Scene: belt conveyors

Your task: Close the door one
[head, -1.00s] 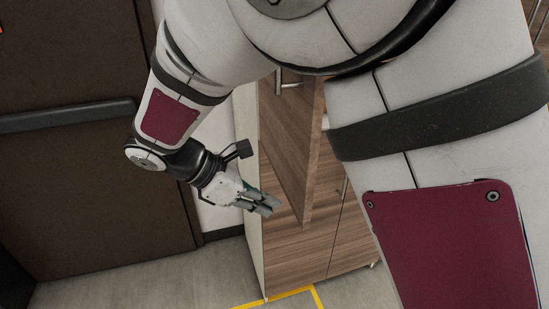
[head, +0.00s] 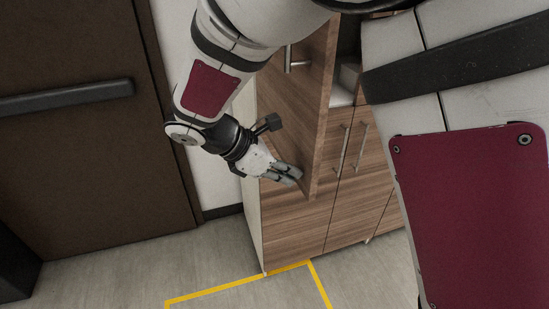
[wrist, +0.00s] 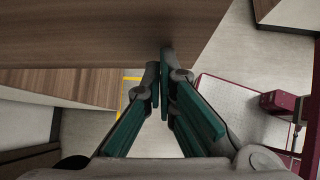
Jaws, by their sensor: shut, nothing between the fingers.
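A wooden cabinet door (head: 300,115) with a metal bar handle stands open on the upper part of a wood-fronted cabinet (head: 300,230). A shelf space shows to the right of the door's edge, partly hidden by my arm. My gripper (head: 297,179) is shut and empty, close to the lower part of the open door. In the wrist view my shut gripper (wrist: 165,75) has its fingertips against or just in front of the door's wooden panel (wrist: 90,35); I cannot tell whether they touch.
Lower cabinet doors with long handles (head: 343,150) are shut. A brown door with a dark push bar (head: 65,97) stands at the left. Yellow tape (head: 235,290) marks the clear floor before the cabinet. My arm covers the upper right.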

